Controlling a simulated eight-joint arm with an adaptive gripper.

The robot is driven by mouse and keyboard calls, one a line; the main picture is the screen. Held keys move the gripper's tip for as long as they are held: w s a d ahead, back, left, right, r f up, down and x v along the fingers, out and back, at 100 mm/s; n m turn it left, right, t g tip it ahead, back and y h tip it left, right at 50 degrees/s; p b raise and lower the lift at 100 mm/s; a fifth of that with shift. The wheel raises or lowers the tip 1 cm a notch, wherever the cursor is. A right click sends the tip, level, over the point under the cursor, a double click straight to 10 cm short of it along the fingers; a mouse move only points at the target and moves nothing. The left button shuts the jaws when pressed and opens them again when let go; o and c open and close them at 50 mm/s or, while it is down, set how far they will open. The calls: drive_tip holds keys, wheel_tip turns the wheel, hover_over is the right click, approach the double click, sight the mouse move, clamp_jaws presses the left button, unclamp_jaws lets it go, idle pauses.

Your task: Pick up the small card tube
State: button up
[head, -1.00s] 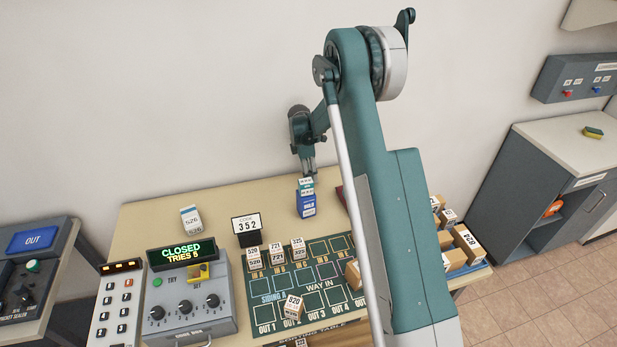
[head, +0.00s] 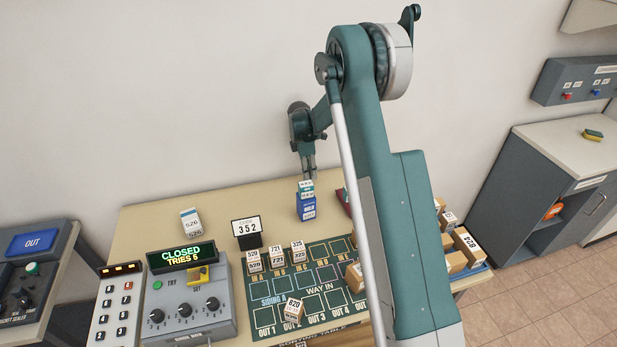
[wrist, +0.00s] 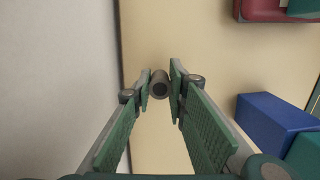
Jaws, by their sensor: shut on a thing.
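The small card tube (wrist: 160,84) is grey-brown, with its round dark open end facing the camera in the wrist view. It sits between the fingertips of my gripper (wrist: 159,86), which is shut on it. In the head view my gripper (head: 307,163) points down at the back of the table, behind a blue box with a teal and white top (head: 306,205). The tube cannot be made out there. Whether it touches the table I cannot tell.
The blue box (wrist: 268,124) stands close on the right in the wrist view, with a dark red tray (wrist: 270,10) above. A code sign (head: 246,227), a white carton (head: 190,222) and the sorting mat (head: 262,290) share the table (head: 150,225). The wall is close on the left in the wrist view.

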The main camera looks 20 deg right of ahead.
wheel_tip(320, 180, up, 8)
drive_tip(key=shift+f, duration=0.25)
